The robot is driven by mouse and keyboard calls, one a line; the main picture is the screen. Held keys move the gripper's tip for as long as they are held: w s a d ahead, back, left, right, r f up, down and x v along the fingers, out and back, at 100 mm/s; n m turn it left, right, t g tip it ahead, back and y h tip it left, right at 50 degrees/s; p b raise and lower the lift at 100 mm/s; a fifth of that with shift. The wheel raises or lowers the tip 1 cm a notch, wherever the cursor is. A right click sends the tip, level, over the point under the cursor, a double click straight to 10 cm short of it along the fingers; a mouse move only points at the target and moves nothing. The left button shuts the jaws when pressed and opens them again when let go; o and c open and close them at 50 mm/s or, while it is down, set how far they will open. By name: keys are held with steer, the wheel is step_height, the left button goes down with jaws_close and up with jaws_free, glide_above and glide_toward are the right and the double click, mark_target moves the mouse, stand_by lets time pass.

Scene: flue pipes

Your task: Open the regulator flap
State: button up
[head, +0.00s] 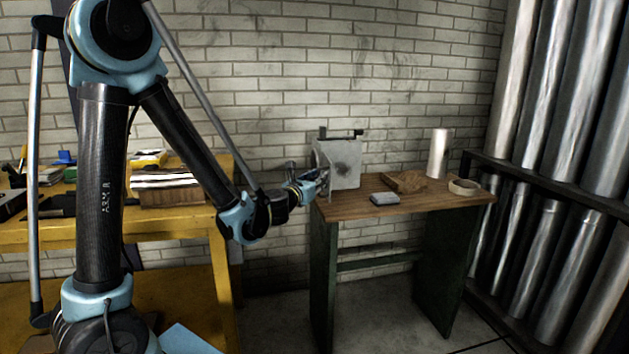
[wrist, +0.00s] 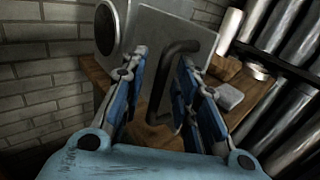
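The regulator is a pale grey metal box (head: 341,163) on the small wooden table, with a dark rod across its top. In the wrist view its flap (wrist: 160,28) is a flat grey plate with a dark bent bar handle (wrist: 161,82). The plate stands at an angle beside the box's face, where a round dark opening (wrist: 107,28) shows to the left. My gripper (wrist: 163,58) is at the flap, its blue fingers apart on either side of the handle. I cannot tell whether a finger touches it. In the head view my gripper (head: 316,180) is at the box's left side.
The small table (head: 425,200) also holds a grey block (head: 385,199), a brown wooden piece (head: 405,181), a pale cylinder (head: 439,153) and a ring-shaped roll (head: 464,187). A yellow workbench (head: 180,225) stands left. Metal pipes (head: 570,90) line the right. A brick wall is behind.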

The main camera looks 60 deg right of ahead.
steer(key=a, duration=1.2)
steer(key=shift+s, duration=0.2)
stand_by(0.4)
